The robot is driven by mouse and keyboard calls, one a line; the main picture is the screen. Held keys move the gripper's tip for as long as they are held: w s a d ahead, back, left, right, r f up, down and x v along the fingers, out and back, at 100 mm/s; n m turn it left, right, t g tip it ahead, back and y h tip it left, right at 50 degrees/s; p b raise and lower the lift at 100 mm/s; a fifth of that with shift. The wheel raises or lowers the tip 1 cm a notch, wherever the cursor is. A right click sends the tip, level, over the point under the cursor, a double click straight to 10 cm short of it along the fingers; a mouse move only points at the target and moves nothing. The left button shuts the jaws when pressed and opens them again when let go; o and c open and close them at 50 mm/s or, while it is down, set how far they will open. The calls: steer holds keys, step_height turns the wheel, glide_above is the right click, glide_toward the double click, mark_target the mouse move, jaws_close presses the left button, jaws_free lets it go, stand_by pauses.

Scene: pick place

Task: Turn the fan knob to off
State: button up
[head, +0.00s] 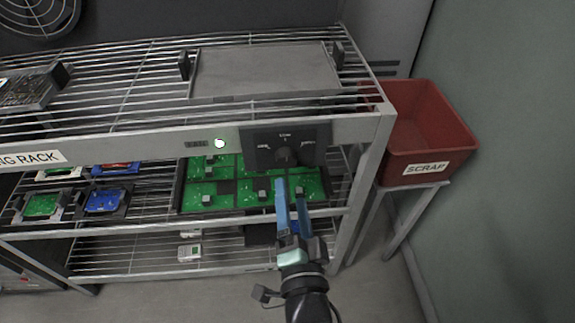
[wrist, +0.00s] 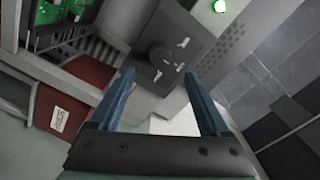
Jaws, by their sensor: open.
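The fan knob (head: 286,156) is a dark round knob on a dark control panel (head: 255,157) on the rack's front rail. Small white labels sit left, above and right of it, too small to read surely. Its setting cannot be told. My gripper (head: 290,187) is just below the knob in the head view, its two blue fingers apart, pointing up toward the panel. In the wrist view the knob (wrist: 161,56) shows beyond the gap between the fingertips of my gripper (wrist: 158,75). Nothing is between the fingers, and they appear clear of the knob.
Wire shelves hold green circuit boards (head: 207,188) below and a grey flat tray (head: 262,72) above. A red scrap bin (head: 425,130) stands at the right on a stand. A wall bounds the right side.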

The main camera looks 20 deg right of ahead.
mark_target(287, 164)
steer(key=b+x, duration=0.1)
steer(key=x, duration=0.7)
jaws_close()
stand_by(0.4)
steer(key=shift+n, duration=0.4)
steer(key=n, duration=0.5)
steer(key=shift+f+b, duration=0.1)
steer(key=shift+b, duration=0.2)
steer(key=n, duration=0.6)
